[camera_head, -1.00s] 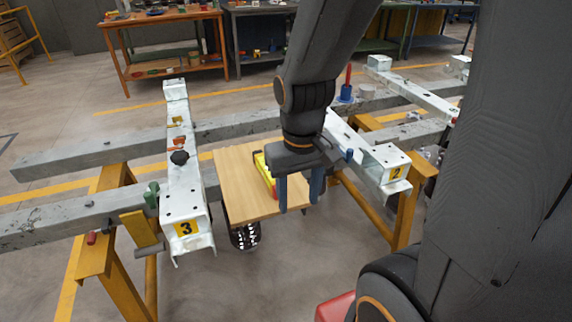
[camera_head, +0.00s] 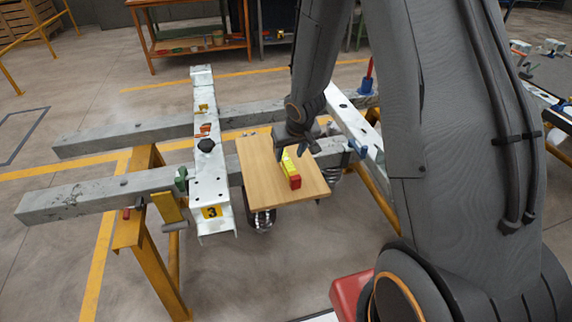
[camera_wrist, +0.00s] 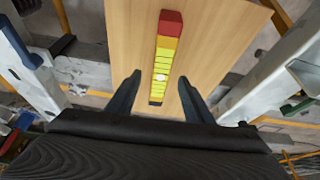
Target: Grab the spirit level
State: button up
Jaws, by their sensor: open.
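The spirit level (camera_head: 289,166) is a yellow bar with a red end, lying on a light wooden board (camera_head: 258,177). In the wrist view the spirit level (camera_wrist: 165,58) runs lengthwise, its red end at the top and its dark far end near the fingertips' level. My gripper (camera_head: 293,146) is above the board's far part, beside the level in the head view. In the wrist view my gripper (camera_wrist: 158,80) is open, one finger on each side of the level's lower part. Whether the fingers touch the board cannot be told.
A metal beam marked 3 (camera_head: 209,185) stands left of the board, with a black knob (camera_head: 206,145) on top. Another metal beam (camera_head: 352,118) stands to the right. Grey rails (camera_head: 90,194) and yellow trestles (camera_head: 150,254) surround the board.

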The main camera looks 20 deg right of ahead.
aim_at(286, 159)
jog(key=b+x, duration=0.2)
jog(key=x, duration=0.4)
jog(key=shift+w+a, duration=0.1)
jog(key=shift+w, duration=0.2)
grip_shut()
